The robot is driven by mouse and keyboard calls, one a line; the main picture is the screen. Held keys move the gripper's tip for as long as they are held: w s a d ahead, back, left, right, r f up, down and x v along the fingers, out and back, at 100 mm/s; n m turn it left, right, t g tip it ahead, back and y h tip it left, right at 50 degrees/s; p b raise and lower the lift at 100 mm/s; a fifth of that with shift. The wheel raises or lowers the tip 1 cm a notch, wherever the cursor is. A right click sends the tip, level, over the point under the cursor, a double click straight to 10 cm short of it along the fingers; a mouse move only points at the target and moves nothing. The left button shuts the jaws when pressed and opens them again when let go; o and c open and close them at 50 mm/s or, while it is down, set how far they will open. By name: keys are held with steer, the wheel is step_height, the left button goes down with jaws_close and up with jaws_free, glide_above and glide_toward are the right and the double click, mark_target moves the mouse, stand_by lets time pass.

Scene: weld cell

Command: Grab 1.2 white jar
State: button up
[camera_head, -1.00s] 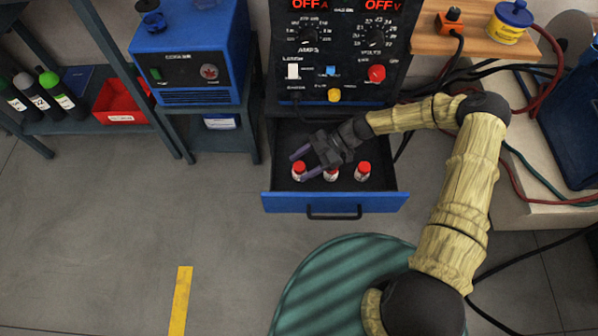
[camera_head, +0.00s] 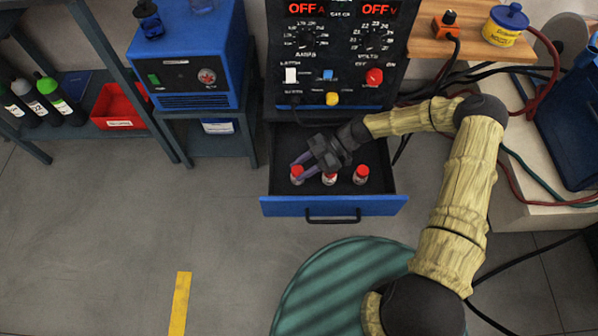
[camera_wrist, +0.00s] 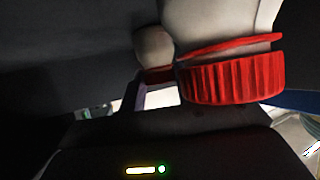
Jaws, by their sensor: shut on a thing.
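Three small jars with red caps stand in a row in the open drawer: the left jar (camera_head: 297,173), the middle jar (camera_head: 330,179) and the right jar (camera_head: 361,175). My gripper (camera_head: 298,169) reaches in from the right, with its purple fingers closed on the left jar. The middle jar sits just under my gripper. In the wrist view, a pale jar with a ribbed red cap (camera_wrist: 232,78) looms close, and a smaller red-capped jar (camera_wrist: 154,55) shows beyond it by a purple finger. The other finger is hidden there. No jar label is readable.
The drawer (camera_head: 380,205) has a blue front with a black handle. The black welder panel (camera_head: 330,60) rises right behind it. A blue cooler (camera_head: 190,65) stands to the left, and a wooden shelf (camera_head: 470,45) with cables is at the right.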

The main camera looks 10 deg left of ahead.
mark_target(302, 168)
step_height(302, 168, up, 10)
steer(key=p, duration=0.3)
steer(key=shift+r, duration=0.15)
stand_by(0.5)
